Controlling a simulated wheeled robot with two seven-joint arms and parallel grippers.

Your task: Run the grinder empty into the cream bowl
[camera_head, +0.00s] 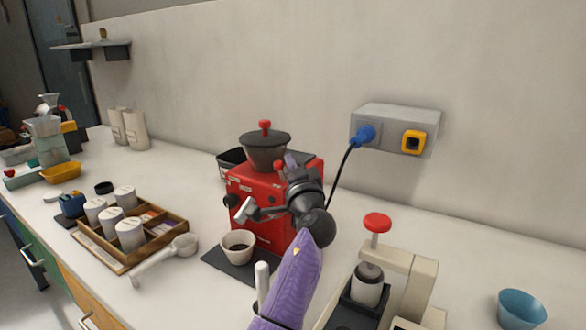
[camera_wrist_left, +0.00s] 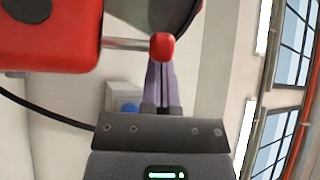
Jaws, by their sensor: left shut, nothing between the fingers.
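The red grinder (camera_head: 248,192) stands on the counter with a dark hopper (camera_head: 268,154) on top. The cream bowl (camera_head: 229,239) sits on a dark mat in front of it, with dark contents inside. My left gripper (camera_head: 290,159) is shut and empty at the grinder's right side, its wrist hiding part of the body. In the left wrist view, the purple fingers (camera_wrist_left: 160,82) are together just behind a red-knobbed lever (camera_wrist_left: 162,46) on the grinder (camera_wrist_left: 50,35). I cannot tell whether they touch it. My right gripper is not in view.
A wooden tray (camera_head: 127,264) with several white canisters and a pale scoop (camera_head: 172,258) lie to the left. A cream press with a red knob (camera_head: 377,223) stands at the right, near a blue bowl (camera_head: 521,310). A cable runs from the wall socket box (camera_head: 398,121) down behind the grinder.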

